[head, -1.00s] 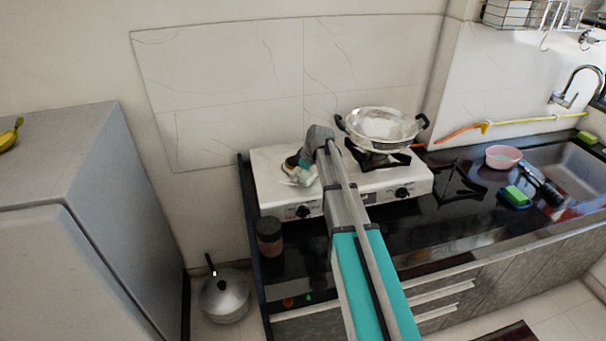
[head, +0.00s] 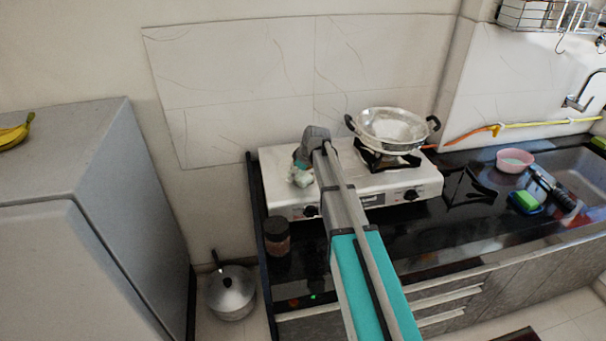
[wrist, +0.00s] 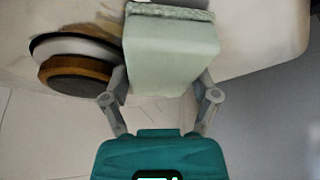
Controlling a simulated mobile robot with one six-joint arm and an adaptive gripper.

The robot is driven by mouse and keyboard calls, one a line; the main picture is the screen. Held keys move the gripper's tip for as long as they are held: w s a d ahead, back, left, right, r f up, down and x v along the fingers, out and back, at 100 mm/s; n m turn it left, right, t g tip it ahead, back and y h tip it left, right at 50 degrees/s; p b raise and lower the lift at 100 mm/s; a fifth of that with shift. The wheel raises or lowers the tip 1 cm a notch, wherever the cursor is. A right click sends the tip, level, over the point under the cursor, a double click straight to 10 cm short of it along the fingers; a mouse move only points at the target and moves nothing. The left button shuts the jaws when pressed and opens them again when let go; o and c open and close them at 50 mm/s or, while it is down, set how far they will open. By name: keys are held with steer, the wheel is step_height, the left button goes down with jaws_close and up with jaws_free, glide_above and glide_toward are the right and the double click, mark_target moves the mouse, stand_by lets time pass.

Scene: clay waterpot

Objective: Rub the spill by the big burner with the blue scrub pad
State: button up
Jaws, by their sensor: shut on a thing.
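My gripper (head: 302,168) is shut on a pale green scrub pad (wrist: 172,50), which looks pale green rather than blue. The pad has a rougher, speckled layer along its far edge. In the head view the pad (head: 299,178) is low over or on the left part of the white stove (head: 285,205); contact cannot be told. A round burner (wrist: 75,66) with black, white and brown rings is beside the pad in the wrist view. In the head view my gripper hides it. A faint brown mark (wrist: 85,8) shows near the wrist view's top edge; I cannot tell if it is the spill.
A metal wok (head: 390,128) sits on the stove's right burner. A dark jar (head: 277,236) stands in front of the stove's left side. A green and blue sponge (head: 525,202) and a pink bowl (head: 514,160) are near the sink.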

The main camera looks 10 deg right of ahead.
steer(key=shift+s, duration=0.15)
steer(key=shift+r, duration=0.15)
step_height(320, 180, up, 6)
steer(key=p, duration=0.6)
stand_by(0.3)
stand_by(0.3)
steer(key=shift+r+p, duration=1.4)
steer(key=shift+p, duration=0.15)
steer(key=shift+f, duration=0.2)
steer(key=b+x, duration=0.4)
steer(key=s+d+b+x, duration=0.1)
steer(key=b+x, duration=0.1)
steer(key=b, duration=0.1)
steer(key=shift+w+a+f, duration=0.1)
steer(key=shift+w+f, duration=0.05)
steer(key=shift+f, duration=0.55)
